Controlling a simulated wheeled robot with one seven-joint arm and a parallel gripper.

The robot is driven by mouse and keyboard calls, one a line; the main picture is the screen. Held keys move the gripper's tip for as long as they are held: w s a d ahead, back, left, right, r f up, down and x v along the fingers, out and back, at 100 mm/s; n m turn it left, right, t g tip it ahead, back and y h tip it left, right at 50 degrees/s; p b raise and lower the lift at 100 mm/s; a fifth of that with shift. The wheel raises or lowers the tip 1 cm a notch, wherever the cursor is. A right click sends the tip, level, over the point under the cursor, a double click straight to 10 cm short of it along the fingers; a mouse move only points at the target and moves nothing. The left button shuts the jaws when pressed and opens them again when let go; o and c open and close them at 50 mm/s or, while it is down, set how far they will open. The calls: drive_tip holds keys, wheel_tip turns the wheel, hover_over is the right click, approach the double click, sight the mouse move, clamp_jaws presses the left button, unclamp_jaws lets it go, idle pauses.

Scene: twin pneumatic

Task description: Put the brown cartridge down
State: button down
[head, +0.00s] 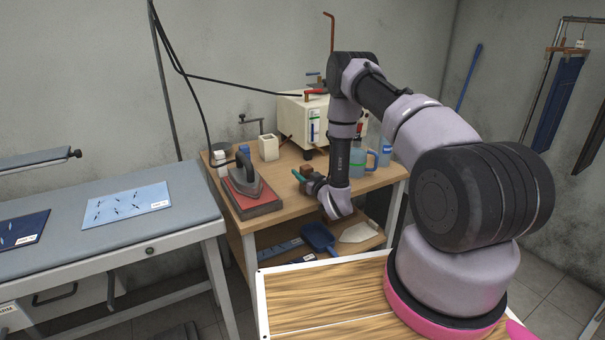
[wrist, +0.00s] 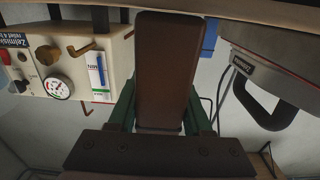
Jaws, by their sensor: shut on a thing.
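The brown cartridge (wrist: 162,75) fills the middle of the wrist view as a dark reddish-brown block. My gripper (wrist: 160,100) has its green fingers on both sides of it and is shut on it. In the head view, my gripper (head: 298,177) is over the wooden table (head: 283,196), right of the iron. A small brown part of the cartridge (head: 306,170) shows beside the green finger. Whether the cartridge touches the tabletop cannot be told from these frames.
An iron (head: 246,178) stands on a red pad (head: 252,205) at the table's left. A white open holder (head: 268,147) and a cream boiler box (head: 297,118) with a gauge (wrist: 57,87) stand behind. A blue jug (head: 360,160) is right. A lower shelf holds a blue scoop (head: 319,238).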

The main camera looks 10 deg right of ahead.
drive_tip(key=shift+f, duration=0.15)
drive_tip(key=shift+c, duration=1.6)
unclamp_jaws()
drive_tip(key=shift+s+d+r, duration=0.1)
drive_tip(key=shift+s+r, duration=0.05)
drive_tip(key=shift+r, duration=0.05)
drive_tip(key=v, duration=1.1)
drive_tip(key=shift+s, duration=0.3)
